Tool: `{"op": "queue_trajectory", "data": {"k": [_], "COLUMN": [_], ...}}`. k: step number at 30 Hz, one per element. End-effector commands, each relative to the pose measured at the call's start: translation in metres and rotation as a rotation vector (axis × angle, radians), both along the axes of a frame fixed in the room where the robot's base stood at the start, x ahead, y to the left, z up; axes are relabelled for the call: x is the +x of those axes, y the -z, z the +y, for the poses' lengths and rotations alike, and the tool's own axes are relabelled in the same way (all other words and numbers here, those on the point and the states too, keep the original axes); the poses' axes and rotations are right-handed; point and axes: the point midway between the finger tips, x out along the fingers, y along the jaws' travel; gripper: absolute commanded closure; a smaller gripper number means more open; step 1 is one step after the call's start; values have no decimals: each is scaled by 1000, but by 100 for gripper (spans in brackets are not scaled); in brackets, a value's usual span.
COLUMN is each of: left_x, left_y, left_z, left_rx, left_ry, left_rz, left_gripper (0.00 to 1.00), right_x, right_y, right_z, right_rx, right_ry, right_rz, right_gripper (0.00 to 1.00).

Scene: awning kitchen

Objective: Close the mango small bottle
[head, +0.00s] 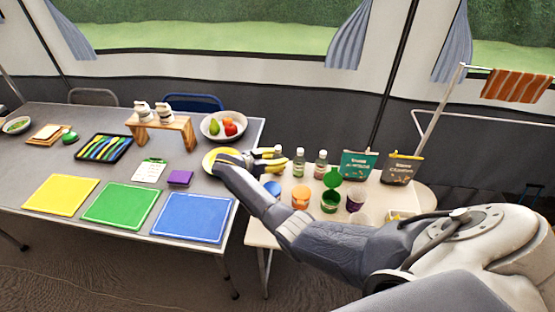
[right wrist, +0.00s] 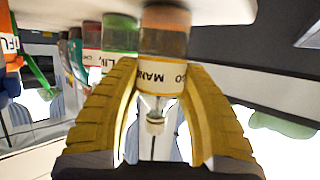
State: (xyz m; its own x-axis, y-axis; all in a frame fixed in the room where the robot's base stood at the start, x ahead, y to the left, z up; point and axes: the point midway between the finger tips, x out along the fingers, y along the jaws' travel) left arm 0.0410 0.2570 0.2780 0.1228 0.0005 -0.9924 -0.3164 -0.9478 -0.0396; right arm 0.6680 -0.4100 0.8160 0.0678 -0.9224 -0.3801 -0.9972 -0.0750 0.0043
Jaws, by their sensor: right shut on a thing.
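The mango small bottle (right wrist: 163,45) has orange-brown contents and a white label reading MANGO. The right wrist view is upside down, so its neck and small white top (right wrist: 155,125) point down the picture. My right gripper (right wrist: 158,75) has its yellow fingers on both sides of the bottle, shut on it at the label. In the head view my right gripper (head: 273,161) is at the small table's far left corner, and the bottle (head: 278,149) is partly hidden behind it. I cannot tell whether the top is fully closed. My left gripper is not in view.
Other small bottles (head: 298,162) (head: 320,164) stand close to the right of the held one. Orange and green jars (head: 300,195) (head: 330,200) and two pouches (head: 360,165) (head: 402,168) share the table.

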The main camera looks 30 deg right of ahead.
Motion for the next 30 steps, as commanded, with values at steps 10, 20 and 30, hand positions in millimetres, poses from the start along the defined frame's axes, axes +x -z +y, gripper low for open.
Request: {"op": "queue_trajectory", "data": {"k": [10,20,30], "left_x": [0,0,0], "left_y": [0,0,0], "left_z": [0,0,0], "left_rx": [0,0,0], "left_ry": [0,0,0], "left_rz": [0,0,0], "left_gripper": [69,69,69], "right_x": [0,0,0], "right_y": [2,2,-5], "right_z": [0,0,15], "right_rx": [-1,-1,4], "right_ry": [0,0,-2], "right_rz": [0,0,-2], "right_gripper": [100,35,35]}}
